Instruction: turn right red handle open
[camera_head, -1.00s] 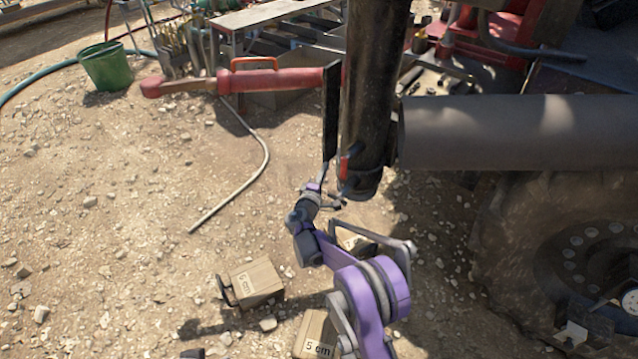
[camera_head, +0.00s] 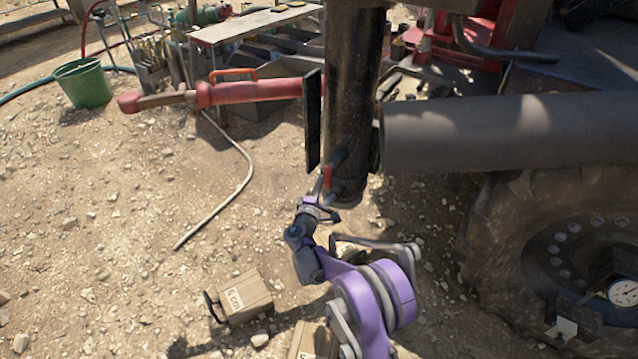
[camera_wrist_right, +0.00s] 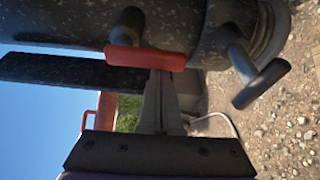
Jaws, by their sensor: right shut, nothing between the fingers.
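The red handle (camera_head: 328,177) is a small bar near the lower end of the dark vertical pipe. In the right wrist view the red handle (camera_wrist_right: 145,59) lies crosswise, close up. My right gripper (camera_head: 322,196) is just below it in the head view. In the right wrist view the gripper's shut fingers (camera_wrist_right: 160,76) reach up to the red handle's edge and hold nothing; I cannot tell whether they touch it. A dark handle (camera_wrist_right: 262,84) sits to the right of the red one on the same pipe. My left gripper is in neither view.
A thick grey horizontal pipe (camera_head: 500,130) runs right above a large tire (camera_head: 515,215). A red beam (camera_head: 255,91) extends left. A cardboard box (camera_head: 245,298) lies on the gravel. A green bucket (camera_head: 84,84) stands far left. Open ground lies left of the pipe.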

